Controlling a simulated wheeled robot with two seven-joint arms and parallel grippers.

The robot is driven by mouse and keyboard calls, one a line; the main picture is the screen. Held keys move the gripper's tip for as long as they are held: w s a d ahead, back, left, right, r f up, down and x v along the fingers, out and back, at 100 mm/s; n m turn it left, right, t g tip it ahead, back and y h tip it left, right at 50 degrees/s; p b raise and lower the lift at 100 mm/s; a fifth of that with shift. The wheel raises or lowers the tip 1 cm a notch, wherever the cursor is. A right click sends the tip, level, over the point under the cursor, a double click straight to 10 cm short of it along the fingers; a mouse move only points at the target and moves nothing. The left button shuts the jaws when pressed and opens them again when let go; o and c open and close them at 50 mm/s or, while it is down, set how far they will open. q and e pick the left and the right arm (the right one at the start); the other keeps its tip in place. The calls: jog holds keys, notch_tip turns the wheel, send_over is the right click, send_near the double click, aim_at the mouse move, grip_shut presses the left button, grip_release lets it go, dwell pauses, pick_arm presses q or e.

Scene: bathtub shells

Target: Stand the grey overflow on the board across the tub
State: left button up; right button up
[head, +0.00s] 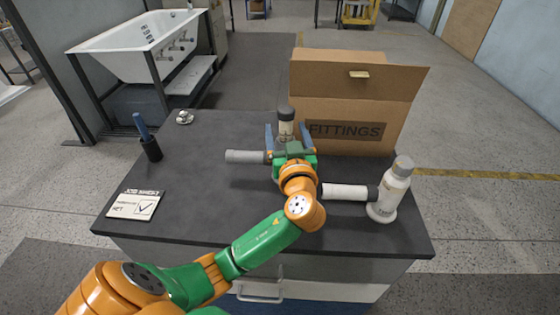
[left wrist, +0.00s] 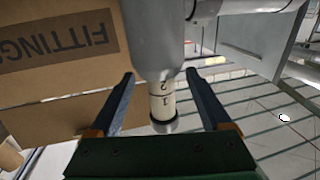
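The grey overflow stands on the dark worktop (head: 200,205), with a dark-capped upright body (head: 286,114) and a grey side pipe (head: 245,156) pointing left. In the left wrist view its grey body (left wrist: 154,35) ends in a cream section marked 1 and 2. My left gripper (head: 286,136) is open, its blue fingers on either side of the upright body with gaps visible; it also shows in the left wrist view (left wrist: 160,85). The white tub (head: 140,42) stands in a dark frame at the back left. I cannot make out a board across it. My right gripper is not in view.
A cardboard FITTINGS box (head: 345,105) stands just behind the overflow. A white overflow (head: 390,190) stands at the right, its pipe pointing left.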

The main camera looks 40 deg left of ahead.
pick_arm(q)
grip_shut()
dwell(1.3)
